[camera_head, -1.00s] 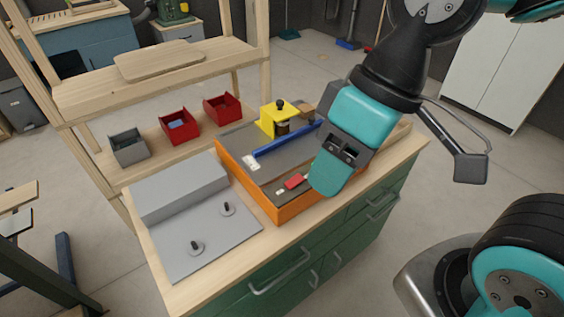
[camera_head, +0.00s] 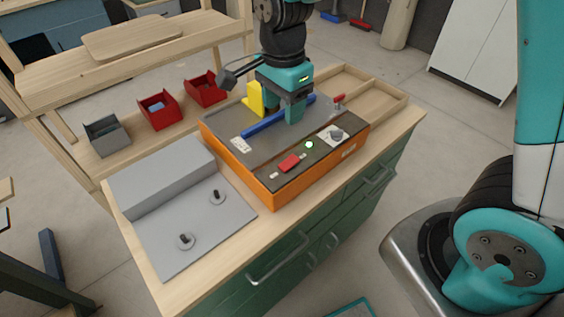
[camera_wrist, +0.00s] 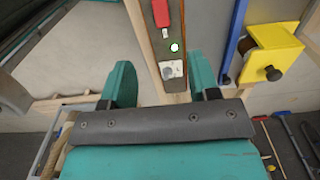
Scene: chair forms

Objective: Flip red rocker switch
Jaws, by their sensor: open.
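The red rocker switch (camera_head: 289,162) sits on the dark front strip of the orange machine (camera_head: 252,186), left of a lit round green-white button (camera_head: 309,145). In the wrist view the red switch (camera_wrist: 162,13) shows at the top edge, with the lit button (camera_wrist: 175,47) below it. Whether the switch is on or off cannot be told. My gripper (camera_head: 293,112) is over the back half of the machine, behind the switch and apart from it. In the wrist view its two teal fingers (camera_wrist: 160,82) are spread with nothing between them.
A blue bar (camera_head: 262,125) and a yellow block (camera_head: 255,98) are close beside my gripper. A dial (camera_head: 337,134) is right of the button. A grey fixture with two pegs (camera_head: 195,215) lies left. Red bins (camera_head: 158,111) stand behind. Space above the front strip is clear.

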